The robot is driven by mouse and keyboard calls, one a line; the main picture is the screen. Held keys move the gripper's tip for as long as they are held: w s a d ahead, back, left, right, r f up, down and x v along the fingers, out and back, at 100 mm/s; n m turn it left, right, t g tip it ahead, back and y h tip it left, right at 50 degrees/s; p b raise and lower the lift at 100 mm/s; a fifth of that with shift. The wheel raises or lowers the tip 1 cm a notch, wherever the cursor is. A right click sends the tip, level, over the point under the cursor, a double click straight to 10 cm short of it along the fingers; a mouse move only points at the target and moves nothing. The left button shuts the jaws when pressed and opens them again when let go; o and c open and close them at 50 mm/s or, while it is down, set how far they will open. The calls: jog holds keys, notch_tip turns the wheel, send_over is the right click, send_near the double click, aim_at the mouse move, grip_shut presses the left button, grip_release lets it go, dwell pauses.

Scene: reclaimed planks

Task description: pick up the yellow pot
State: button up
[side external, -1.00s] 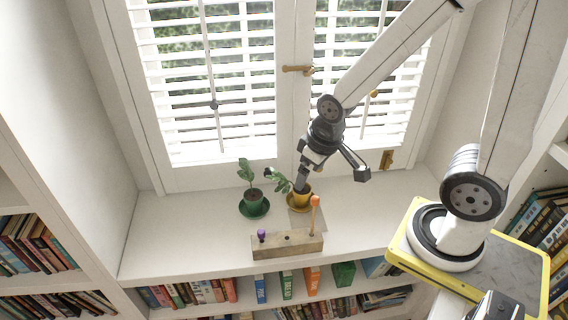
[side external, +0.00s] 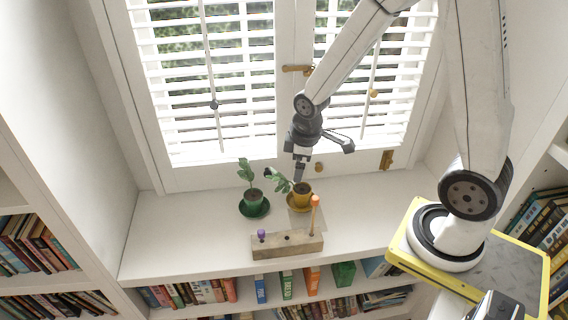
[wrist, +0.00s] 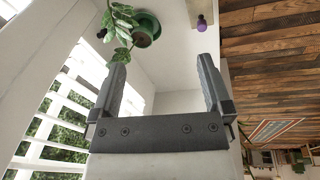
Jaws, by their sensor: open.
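The yellow pot (side external: 302,196) holds a leafy plant and stands on a yellow saucer (side external: 291,206) on the white sill in the side external view. My gripper (side external: 299,178) is just above it, at its window side; I cannot tell whether it touches the pot. In the wrist view my gripper (wrist: 165,75) is open, with nothing between its fingers. The yellow pot cannot be made out there. Leaves (wrist: 120,22) hang near the left finger; I cannot tell which plant they belong to.
A green pot (side external: 253,196) with a plant stands left on a green saucer (side external: 243,210); green pottery (wrist: 147,25) shows in the wrist view. A wooden block (side external: 270,250) with purple and orange pegs lies in front. Window shutters (side external: 180,80) are behind. The sill's right side is clear.

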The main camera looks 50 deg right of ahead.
jog(key=w+d+f+n, duration=0.4)
jog(key=d+f+n, duration=0.2)
jog(key=n, duration=0.1)
jog(key=n+g, duration=0.2)
jog(key=n, duration=0.5)
send_over(302, 188)
jog(key=a, duration=0.1)
notch_tip(302, 188, down, 8)
jog(key=shift+s+f+h, duration=0.25)
jog(key=shift+h, duration=0.15)
jog(key=shift+d+f, duration=0.15)
jog(key=shift+f, duration=1.15)
jog(key=shift+f, duration=2.6)
jog(key=shift+c, duration=0.2)
